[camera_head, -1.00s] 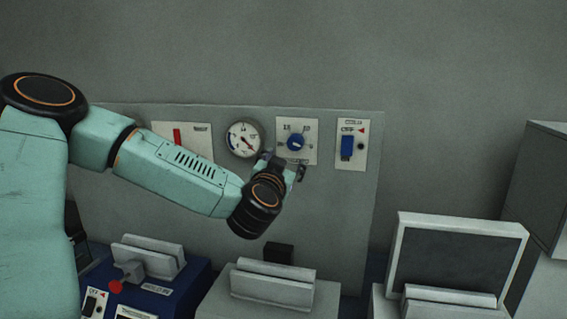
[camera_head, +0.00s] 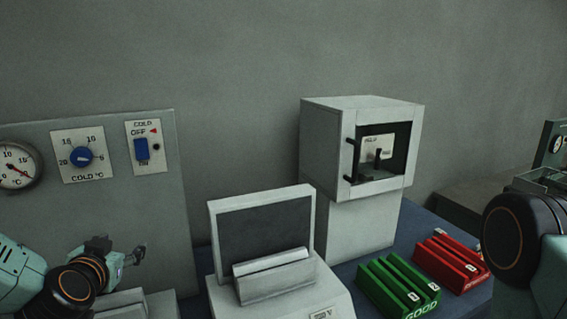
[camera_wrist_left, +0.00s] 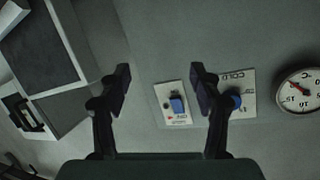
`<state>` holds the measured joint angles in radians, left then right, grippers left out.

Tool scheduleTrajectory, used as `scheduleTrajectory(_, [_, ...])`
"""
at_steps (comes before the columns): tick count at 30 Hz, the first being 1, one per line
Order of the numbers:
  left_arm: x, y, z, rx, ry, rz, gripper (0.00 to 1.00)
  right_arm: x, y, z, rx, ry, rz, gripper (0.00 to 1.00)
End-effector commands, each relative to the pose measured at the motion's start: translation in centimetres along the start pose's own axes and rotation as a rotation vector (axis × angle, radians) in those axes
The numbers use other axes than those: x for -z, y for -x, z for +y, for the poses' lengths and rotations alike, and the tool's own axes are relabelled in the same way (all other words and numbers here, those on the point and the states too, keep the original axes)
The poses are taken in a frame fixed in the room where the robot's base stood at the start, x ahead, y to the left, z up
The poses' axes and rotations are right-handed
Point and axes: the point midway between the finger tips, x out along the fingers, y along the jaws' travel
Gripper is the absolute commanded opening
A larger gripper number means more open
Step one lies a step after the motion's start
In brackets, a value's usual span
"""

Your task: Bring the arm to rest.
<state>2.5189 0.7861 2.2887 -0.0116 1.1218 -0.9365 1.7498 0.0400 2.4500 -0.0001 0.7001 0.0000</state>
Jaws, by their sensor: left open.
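My left gripper (camera_head: 118,252) is at the lower left of the head view, in front of the grey panel (camera_head: 160,210) and below its switch. Its two fingers are apart with nothing between them. In the left wrist view the open left gripper (camera_wrist_left: 161,82) shows the panel behind its fingers. The blue cold switch (camera_wrist_left: 178,104) appears between the fingers and the blue cold knob (camera_wrist_left: 236,100) just beyond the right finger. I cannot tell any contact with the panel. Part of my right arm shows at the right edge of the head view; its gripper is not visible.
The panel carries a round gauge (camera_head: 15,168), the cold knob (camera_head: 82,157) and the cold switch (camera_head: 141,149). A grey framed screen (camera_head: 265,225), a windowed cabinet (camera_head: 320,145), a green rack (camera_head: 390,290) and a red rack (camera_head: 450,262) stand to the right.

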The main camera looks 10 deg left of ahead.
Motion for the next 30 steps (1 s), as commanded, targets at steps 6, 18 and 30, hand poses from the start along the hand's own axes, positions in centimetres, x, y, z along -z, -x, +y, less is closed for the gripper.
scheduleTrajectory(6, [-11.8, 3.3, 8.5, -0.212, 0.009, -0.308, 0.64, 0.0, 0.0, 0.0, 0.000, 0.000, 0.000, 0.40])
scheduleTrajectory(18, [-30.2, 17.5, 15.9, -0.364, 0.043, -0.919, 0.64, 0.0, 0.0, 0.0, 0.000, 0.000, 0.000, 0.40])
scheduleTrajectory(30, [-38.7, 26.0, 16.9, -0.340, 0.040, -1.221, 0.64, 0.0, -2.4, 0.0, 0.000, 0.000, 0.001, 0.40])
